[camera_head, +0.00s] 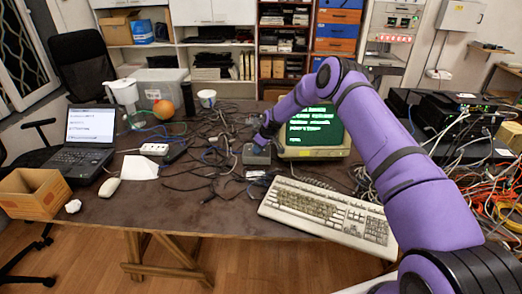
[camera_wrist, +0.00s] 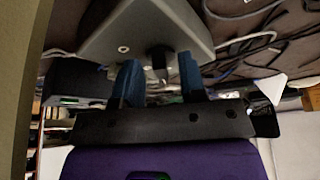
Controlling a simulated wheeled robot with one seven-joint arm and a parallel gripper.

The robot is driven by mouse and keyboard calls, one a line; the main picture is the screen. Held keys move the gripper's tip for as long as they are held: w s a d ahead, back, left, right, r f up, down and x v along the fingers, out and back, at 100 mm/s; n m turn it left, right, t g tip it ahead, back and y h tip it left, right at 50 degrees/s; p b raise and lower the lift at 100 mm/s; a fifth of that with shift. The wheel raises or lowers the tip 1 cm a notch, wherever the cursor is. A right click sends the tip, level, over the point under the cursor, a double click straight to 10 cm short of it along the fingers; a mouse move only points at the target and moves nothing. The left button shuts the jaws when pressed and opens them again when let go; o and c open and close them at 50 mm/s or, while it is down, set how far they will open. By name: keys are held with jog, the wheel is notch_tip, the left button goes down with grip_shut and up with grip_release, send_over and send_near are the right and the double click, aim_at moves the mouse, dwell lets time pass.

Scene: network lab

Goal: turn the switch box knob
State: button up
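The switch box (camera_head: 257,157) is a small grey box on the table, just left of the green-screen monitor. In the wrist view its grey body (camera_wrist: 145,28) fills the upper middle, with a small light round spot on its face. Its dark knob (camera_wrist: 160,68) sticks out toward my gripper (camera_wrist: 159,75). My gripper's two blue fingers are apart, one on each side of the knob, with gaps visible between them and it. In the head view my gripper (camera_head: 262,140) is at the box, and its fingers are too small to make out.
The monitor (camera_head: 313,132) stands close to the right of the box, and a keyboard (camera_head: 325,212) lies in front. Loose black cables (camera_head: 205,165) cover the table's middle. A laptop (camera_head: 83,143) and cardboard box (camera_head: 32,194) are at left.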

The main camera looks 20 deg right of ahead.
notch_tip(320, 180, up, 3)
jog(key=shift+r, duration=0.2)
jog(key=s+r, duration=0.1)
jog(key=s, duration=1.5)
jog(key=shift+r, duration=0.25)
jog(key=shift+a, duration=0.1)
